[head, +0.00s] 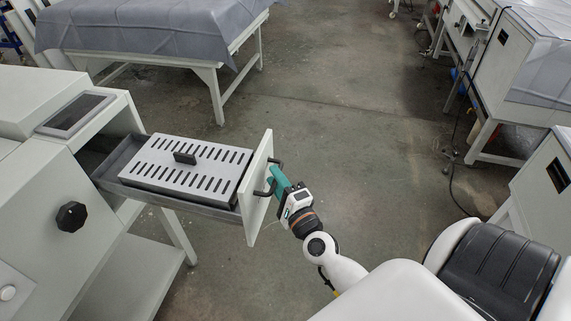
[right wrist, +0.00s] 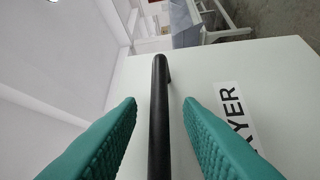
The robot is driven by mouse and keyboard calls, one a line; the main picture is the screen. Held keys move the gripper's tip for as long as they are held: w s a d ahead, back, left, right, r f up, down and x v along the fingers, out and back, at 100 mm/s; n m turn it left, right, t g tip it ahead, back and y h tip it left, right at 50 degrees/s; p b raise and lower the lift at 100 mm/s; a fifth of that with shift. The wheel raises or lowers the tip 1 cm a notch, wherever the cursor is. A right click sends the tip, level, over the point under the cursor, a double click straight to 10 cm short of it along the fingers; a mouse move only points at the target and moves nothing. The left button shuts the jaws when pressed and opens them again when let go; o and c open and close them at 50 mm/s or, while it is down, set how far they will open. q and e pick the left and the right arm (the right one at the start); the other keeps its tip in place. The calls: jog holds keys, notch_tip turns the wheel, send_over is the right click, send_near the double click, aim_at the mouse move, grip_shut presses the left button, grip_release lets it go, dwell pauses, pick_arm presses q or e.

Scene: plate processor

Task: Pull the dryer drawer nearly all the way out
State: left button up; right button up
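The dryer drawer (head: 222,213) is pulled well out of the white machine, with a slotted grey plate with a dark knob (head: 184,158) in it. The drawer's white front panel (head: 254,190) carries a black bar handle (head: 278,163). My right gripper (head: 274,180) is at that handle, outside the panel. In the right wrist view, the handle (right wrist: 159,115) runs between its two green fingers, with a visible gap on each side, so the gripper (right wrist: 160,103) is open around the bar. Part of a "DRYER" label (right wrist: 235,112) shows on the panel. My left gripper is not in view.
The machine body (head: 35,165) with a black knob (head: 72,216) stands at left. A cloth-covered table (head: 150,28) is at the back, and white cabinets line the right side. The concrete floor (head: 340,130) beyond the drawer front is clear.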

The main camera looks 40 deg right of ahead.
jog(key=s+a+f+b, duration=0.1)
jog(key=s+b, duration=0.3)
jog(key=s, duration=0.7)
jog(key=shift+s+a+f, duration=0.15)
jog(key=shift+a+f, duration=0.1)
jog(key=shift+f, duration=0.1)
jog(key=s+a+f+n+g+y, duration=0.2)
jog(key=f+n+g, duration=0.3)
jog(key=f, duration=1.2)
jog(key=s+a+f+n+g+y, duration=0.1)
jog(key=s+a+f+n+g, duration=0.15)
jog(key=f+n, duration=0.95)
jog(key=s+f+n+g, duration=0.6)
jog(key=s+f+g, duration=0.4)
jog(key=s+f, duration=1.3)
notch_tip(320, 180, down, 2)
jog(key=shift+s+a+f+n+g+h, duration=0.15)
jog(key=shift+a+n+g+h, duration=0.1)
jog(key=shift+n+g+h, duration=0.1)
